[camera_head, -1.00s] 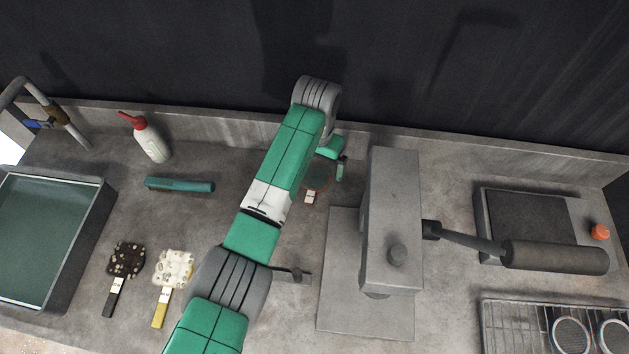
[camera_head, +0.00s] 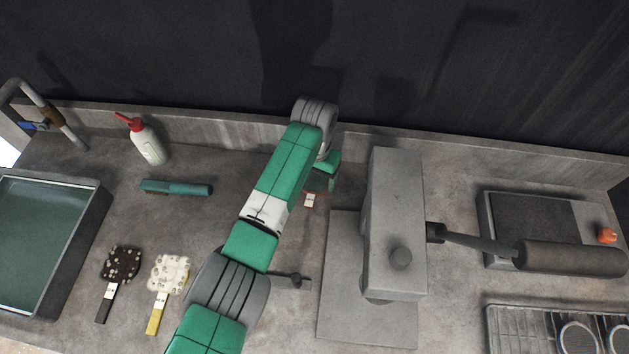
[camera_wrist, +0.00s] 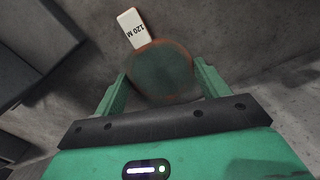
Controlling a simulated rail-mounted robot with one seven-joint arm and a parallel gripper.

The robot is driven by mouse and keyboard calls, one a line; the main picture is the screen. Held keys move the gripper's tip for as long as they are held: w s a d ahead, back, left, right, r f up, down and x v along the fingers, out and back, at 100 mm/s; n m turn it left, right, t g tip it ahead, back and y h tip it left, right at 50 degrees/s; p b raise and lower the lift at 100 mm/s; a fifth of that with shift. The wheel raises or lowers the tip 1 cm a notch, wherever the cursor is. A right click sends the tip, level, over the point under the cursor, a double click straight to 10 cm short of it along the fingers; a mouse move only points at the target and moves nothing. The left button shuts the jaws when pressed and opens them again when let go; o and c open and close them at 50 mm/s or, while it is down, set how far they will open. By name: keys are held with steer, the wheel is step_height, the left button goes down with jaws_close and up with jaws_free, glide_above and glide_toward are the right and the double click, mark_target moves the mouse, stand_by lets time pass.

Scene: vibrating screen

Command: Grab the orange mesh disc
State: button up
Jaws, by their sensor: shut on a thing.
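The orange mesh disc (camera_wrist: 162,72) shows in the wrist view as a round dark mesh with a thin orange rim. A white tag (camera_wrist: 133,28) reading "120 M" sticks out at its upper left. My gripper (camera_wrist: 160,80) has one green finger on each side of the disc and is shut on it across its width. In the head view my gripper (camera_head: 320,183) is low over the counter and hides most of the disc; the tag (camera_head: 312,200) shows just below it. I cannot tell whether the disc still touches the counter.
A grey press-like machine (camera_head: 392,215) stands close to the right of my gripper.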

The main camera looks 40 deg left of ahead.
mark_target(315, 180)
step_height(315, 180, up, 10)
steer(key=p, duration=0.3)
